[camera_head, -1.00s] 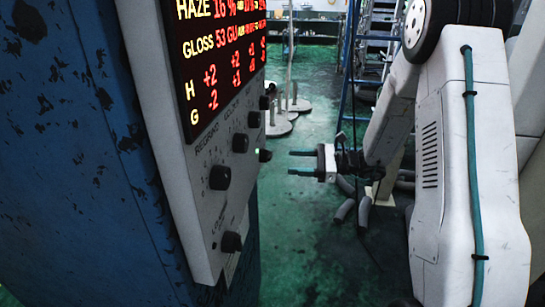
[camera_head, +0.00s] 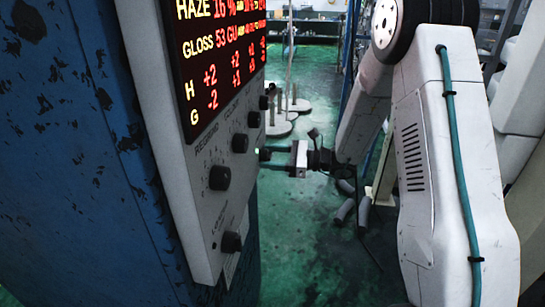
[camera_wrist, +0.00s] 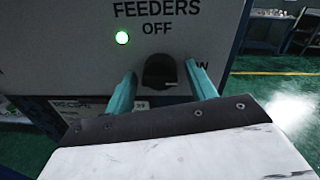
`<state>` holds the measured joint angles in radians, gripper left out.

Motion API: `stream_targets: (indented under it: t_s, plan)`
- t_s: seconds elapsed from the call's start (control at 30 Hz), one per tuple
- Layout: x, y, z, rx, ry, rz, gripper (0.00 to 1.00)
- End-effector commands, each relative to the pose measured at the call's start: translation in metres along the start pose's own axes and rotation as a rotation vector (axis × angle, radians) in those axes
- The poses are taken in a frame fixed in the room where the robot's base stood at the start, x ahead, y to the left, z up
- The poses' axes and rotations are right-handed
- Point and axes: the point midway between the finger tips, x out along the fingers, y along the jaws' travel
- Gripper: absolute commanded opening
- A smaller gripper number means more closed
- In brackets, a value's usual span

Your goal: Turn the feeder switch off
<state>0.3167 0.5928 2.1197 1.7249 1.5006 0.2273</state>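The feeder switch (camera_wrist: 158,70) is a black rotary knob on the grey panel, below the words FEEDERS and OFF in the wrist view. A green lamp (camera_wrist: 122,38) is lit at its upper left. My gripper (camera_wrist: 160,74) is open, with one teal finger on each side of the knob. Whether the fingers touch it I cannot tell. In the head view my gripper (camera_head: 265,159) reaches from the right to the panel's far edge, and its fingertips cover most of that knob.
The panel also carries other black knobs, including a large one (camera_head: 219,178) and a lower one (camera_head: 231,242). A red-lit display (camera_head: 215,60) is above them. The panel sits on a blue cabinet (camera_head: 75,150). Green floor (camera_head: 300,235) lies open to its right.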

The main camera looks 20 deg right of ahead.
Motion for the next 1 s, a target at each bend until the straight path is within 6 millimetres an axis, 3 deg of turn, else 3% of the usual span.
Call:
stream_targets:
  t_s: [0.03, 0.13, 0.57, 1.0]
  plan:
    - [-0.0002, 0.0, 0.0, 0.0, 0.0, 0.0, 0.41]
    - [-0.0004, -0.0001, 0.0001, 0.0, 0.0, 0.0, 0.15]
    - [-0.001, -0.0006, 0.0003, -0.068, 0.002, -0.001, 0.15]
    - [-0.0013, -0.001, 0.0012, -0.423, 0.015, 0.001, 0.15]
